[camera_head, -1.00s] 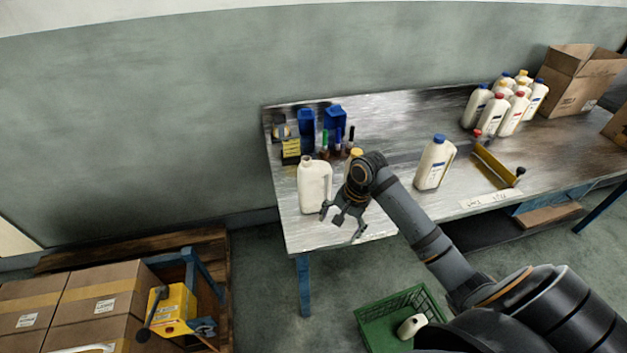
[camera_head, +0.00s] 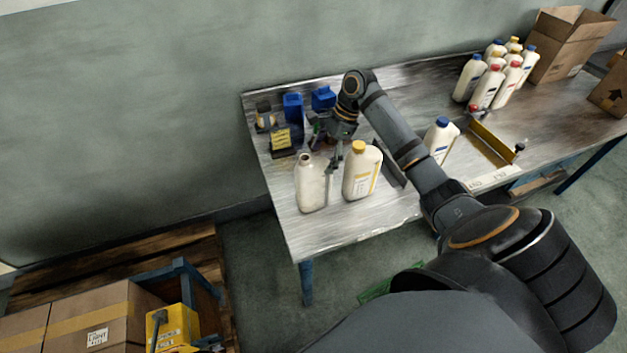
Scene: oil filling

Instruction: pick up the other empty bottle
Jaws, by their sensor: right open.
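An uncapped white bottle (camera_head: 311,185) stands upright near the left end of the metal table (camera_head: 300,240). A yellow-capped white bottle (camera_head: 361,172) with a label stands just to its right. A blue-capped bottle (camera_head: 440,139) stands farther right, and a green crate on the floor is mostly hidden by my arm. My right gripper (camera_head: 331,158) is open and empty, just behind the two left bottles, with its fingers pointing down toward the gap between them. I cannot tell if it touches the uncapped bottle. My left gripper is out of view.
Blue containers (camera_head: 292,106) and a yellow-labelled holder (camera_head: 283,139) stand behind the gripper. A yellow tray-like fixture (camera_head: 488,143), several capped bottles (camera_head: 500,78) and cardboard boxes (camera_head: 566,42) are at the right. The table's front left corner is clear.

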